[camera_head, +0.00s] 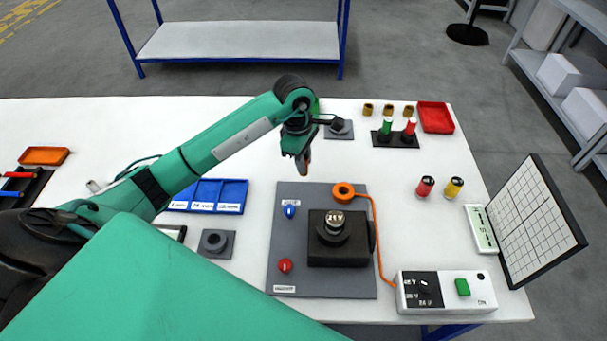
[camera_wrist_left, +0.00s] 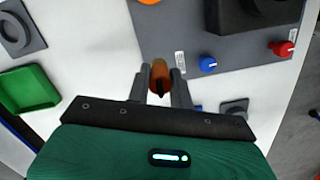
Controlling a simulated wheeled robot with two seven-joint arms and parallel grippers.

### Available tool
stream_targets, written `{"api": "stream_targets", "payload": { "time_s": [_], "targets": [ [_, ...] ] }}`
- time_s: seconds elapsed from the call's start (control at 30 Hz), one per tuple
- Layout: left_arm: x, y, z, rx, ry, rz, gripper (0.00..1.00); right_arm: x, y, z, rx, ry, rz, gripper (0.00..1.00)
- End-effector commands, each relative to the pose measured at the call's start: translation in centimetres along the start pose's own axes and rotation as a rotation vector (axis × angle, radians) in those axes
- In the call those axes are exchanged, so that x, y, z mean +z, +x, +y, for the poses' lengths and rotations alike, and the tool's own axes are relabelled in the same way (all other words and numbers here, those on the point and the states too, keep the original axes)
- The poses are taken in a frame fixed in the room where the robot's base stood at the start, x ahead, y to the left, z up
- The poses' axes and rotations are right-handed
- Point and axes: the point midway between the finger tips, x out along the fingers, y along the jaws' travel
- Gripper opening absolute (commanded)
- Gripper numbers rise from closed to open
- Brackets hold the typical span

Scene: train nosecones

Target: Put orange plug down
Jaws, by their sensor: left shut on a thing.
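My left gripper (camera_head: 303,166) hangs over the white table, just beyond the far edge of the grey panel. In the wrist view the fingers of my left gripper (camera_wrist_left: 160,88) are closed around the orange plug (camera_wrist_left: 161,72), a small orange-brown piece. My right gripper is out of view.
The grey panel (camera_head: 284,240) carries a blue knob (camera_head: 289,211), a red knob (camera_head: 285,266) and a black block (camera_head: 322,256). An orange ring (camera_head: 343,191) on its far edge has a cable to a white control box (camera_head: 447,292). A blue tray (camera_head: 229,196) lies left of it.

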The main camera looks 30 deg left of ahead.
Motion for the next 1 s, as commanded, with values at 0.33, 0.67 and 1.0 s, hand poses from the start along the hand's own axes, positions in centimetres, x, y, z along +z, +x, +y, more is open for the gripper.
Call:
{"api": "stream_targets", "payload": {
  "time_s": [0.33, 0.67, 1.0],
  "targets": [
    [-0.4, 4.0, 0.0, -0.001, -0.001, -0.002, 0.00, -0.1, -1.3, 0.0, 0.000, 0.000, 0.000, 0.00],
    [-0.9, 7.8, 0.0, 0.000, -0.001, -0.001, 0.00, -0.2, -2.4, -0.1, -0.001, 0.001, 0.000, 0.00],
    [-1.0, 8.3, 0.1, 0.001, 0.000, 0.000, 0.00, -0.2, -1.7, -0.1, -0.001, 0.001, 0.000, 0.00]
  ]
}}
